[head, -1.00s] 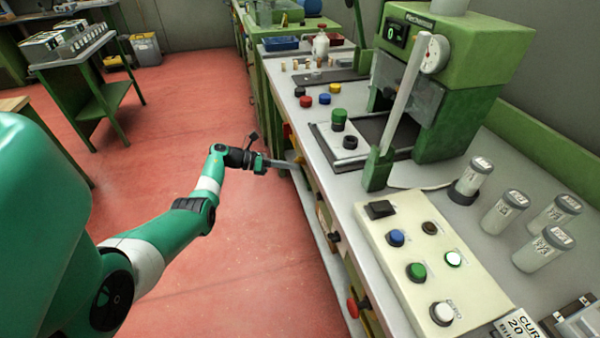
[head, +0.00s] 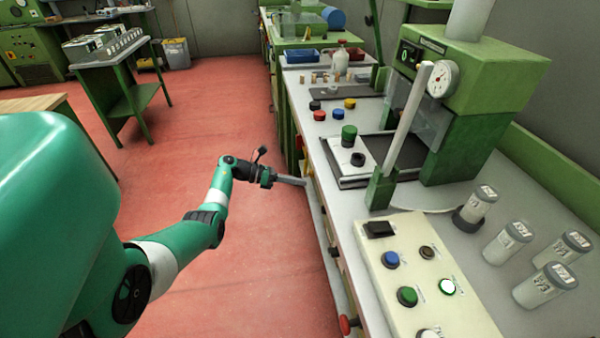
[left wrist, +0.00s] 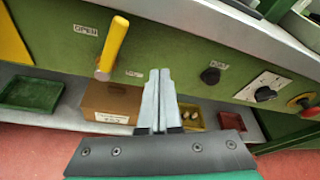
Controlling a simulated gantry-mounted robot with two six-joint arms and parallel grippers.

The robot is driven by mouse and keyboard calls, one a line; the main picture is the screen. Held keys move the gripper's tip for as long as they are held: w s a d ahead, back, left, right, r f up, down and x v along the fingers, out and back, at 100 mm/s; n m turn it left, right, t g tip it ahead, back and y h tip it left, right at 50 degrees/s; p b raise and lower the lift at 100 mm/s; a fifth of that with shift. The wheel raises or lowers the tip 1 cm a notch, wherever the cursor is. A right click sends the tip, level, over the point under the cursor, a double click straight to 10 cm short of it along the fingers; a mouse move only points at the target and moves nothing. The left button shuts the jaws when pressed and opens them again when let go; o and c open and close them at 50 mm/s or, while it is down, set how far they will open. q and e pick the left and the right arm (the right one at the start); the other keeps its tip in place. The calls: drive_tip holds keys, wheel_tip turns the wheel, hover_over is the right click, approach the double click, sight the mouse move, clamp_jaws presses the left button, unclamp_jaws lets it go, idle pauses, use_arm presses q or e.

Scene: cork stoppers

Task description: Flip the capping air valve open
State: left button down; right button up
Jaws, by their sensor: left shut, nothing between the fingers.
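In the left wrist view a yellow lever handle (left wrist: 112,48) stands on the green front panel of the bench, tilted a little, its top leaning right. In the head view the left gripper (head: 292,181) is beside the bench front. My right gripper is not in view.
A black knob (left wrist: 210,76), a rotary switch (left wrist: 264,93) and a red knob (left wrist: 299,102) are on the panel to the right. A cardboard box (left wrist: 110,103) and a green tray (left wrist: 30,94) sit on the shelf below. A control box (head: 425,275) stands on the bench top.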

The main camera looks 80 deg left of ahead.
use_arm(q)
drive_tip(key=s+a, duration=0.3)
drive_tip(key=s, duration=0.5)
drive_tip(key=shift+r, duration=0.35)
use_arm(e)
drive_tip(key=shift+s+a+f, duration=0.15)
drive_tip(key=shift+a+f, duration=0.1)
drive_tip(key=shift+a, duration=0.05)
use_arm(q)
drive_tip(key=shift+w, duration=0.15)
